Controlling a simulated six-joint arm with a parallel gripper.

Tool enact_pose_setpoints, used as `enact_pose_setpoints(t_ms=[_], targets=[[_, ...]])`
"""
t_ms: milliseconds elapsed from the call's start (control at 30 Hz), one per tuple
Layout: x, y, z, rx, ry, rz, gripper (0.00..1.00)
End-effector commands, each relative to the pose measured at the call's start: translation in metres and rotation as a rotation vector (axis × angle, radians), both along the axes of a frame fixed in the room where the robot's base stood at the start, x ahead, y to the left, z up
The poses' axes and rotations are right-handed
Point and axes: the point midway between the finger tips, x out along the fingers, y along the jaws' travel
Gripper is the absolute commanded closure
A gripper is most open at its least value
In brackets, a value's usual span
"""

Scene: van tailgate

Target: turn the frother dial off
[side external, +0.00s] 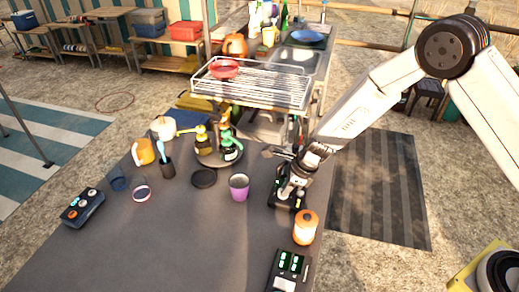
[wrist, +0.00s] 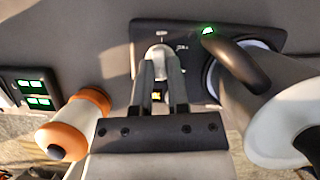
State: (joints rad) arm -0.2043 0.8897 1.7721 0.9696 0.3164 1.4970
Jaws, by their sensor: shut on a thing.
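The frother (wrist: 146,33) is a dark flat unit in the wrist view, with a small green light lit near its right end. Its round silver dial (wrist: 158,49) sits at its left part. My gripper (wrist: 159,66) comes down onto the dial, with one finger on each side, shut on it. In the side external view the frother (side external: 282,202) stands near the right edge of the dark counter. My gripper (side external: 297,180) covers much of it there, and the dial's angle cannot be read.
A metal pitcher with a dark handle (wrist: 241,66) stands at the frother's right in the wrist view. An orange-and-white jar (side external: 305,228) and a box with green displays (side external: 288,268) are close by. A purple cup (side external: 239,188) stands left of the frother; the counter's front middle is clear.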

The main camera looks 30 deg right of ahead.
Motion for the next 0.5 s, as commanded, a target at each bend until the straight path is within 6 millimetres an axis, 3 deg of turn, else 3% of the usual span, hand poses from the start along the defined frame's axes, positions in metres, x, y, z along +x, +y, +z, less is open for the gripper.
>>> enact_pose_setpoints(t_ms=[233, 500], targets=[[0.0022, -0.0008, 0.0003, 0.002, -0.001, 0.224, 1.0], [0.0021, -0.0004, 0.0007, 0.002, 0.0, 0.26, 1.0]])
